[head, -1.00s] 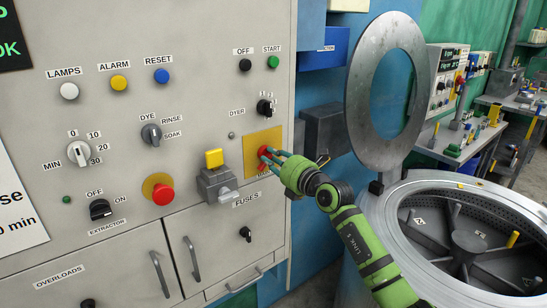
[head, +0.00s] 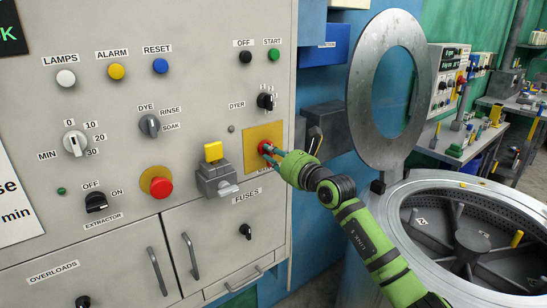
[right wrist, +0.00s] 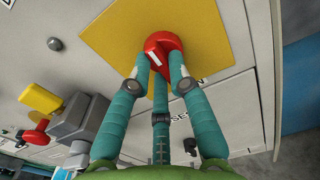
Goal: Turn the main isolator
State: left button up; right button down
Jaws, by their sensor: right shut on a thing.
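The main isolator is a red rotary knob (head: 264,148) on a yellow square plate (head: 264,134) at the right side of the grey panel. In the right wrist view the red knob (right wrist: 164,50) has a white mark on its grip, and the yellow plate (right wrist: 205,35) lies behind it. My right gripper (head: 272,153) reaches in from the right with its fingers shut on the knob. In the right wrist view its teal fingers (right wrist: 160,80) sit around the knob's grip. The label under the plate is partly hidden by the gripper. My left gripper is not in view.
A grey box with a yellow block (head: 213,152) projects from the panel just left of the plate. A red mushroom button (head: 161,187) and the extractor switch (head: 96,202) are further left. The open drum (head: 470,230) and its raised ring lid (head: 364,95) stand on the right.

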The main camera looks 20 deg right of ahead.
jog(key=shift+r, duration=0.1)
dwell(0.5)
jog(key=c, duration=1.1)
grip_release()
jog(key=shift+c, duration=0.2)
jog(key=v, duration=1.2)
